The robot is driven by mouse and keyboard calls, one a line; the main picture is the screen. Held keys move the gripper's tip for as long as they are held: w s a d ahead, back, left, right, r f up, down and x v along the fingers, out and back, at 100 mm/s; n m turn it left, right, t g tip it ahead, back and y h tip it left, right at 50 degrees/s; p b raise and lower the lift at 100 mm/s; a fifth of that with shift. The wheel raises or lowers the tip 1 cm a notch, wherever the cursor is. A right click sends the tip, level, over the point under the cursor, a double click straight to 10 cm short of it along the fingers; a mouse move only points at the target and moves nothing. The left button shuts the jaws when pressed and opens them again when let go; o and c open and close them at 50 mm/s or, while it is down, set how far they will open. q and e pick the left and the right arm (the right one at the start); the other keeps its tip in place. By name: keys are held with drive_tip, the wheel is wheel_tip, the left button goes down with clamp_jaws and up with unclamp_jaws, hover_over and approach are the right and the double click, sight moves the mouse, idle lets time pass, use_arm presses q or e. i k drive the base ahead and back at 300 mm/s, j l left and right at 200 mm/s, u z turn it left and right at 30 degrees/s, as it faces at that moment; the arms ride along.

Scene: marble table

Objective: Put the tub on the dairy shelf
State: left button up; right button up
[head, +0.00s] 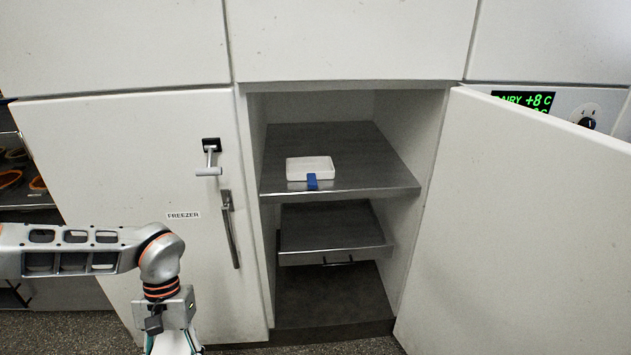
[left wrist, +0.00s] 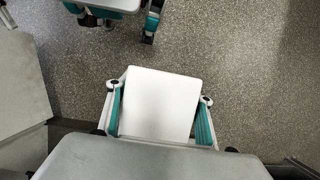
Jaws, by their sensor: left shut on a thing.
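The tub is a white, square-faced thing in the left wrist view (left wrist: 160,104), held between two teal fingers. My left gripper (left wrist: 160,118) is shut on it, above the speckled floor. In the head view this gripper (head: 175,343) is at the bottom edge, in front of the freezer door and left of the open cabinet. The tub cannot be made out clearly there. The open cabinet has a grey upper shelf (head: 380,165) and a lower shelf (head: 325,235). A green display reading dairy +8 C (head: 524,101) is at the upper right, partly behind the open door.
A shallow white tray (head: 310,166) with a blue tag (head: 312,181) sits on the upper shelf, near its front. The freezer door (head: 120,160) is shut. The open white door (head: 520,220) stands at the right. The lower shelf looks empty.

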sight(367, 176)
drive_tip(key=i+l, duration=0.25)
drive_tip(key=l, duration=0.15)
drive_tip(key=i+l, duration=0.2)
drive_tip(key=l, duration=0.2)
drive_tip(key=i+l+u, duration=0.1)
drive_tip(key=i+l, duration=0.15)
drive_tip(key=l, duration=0.15)
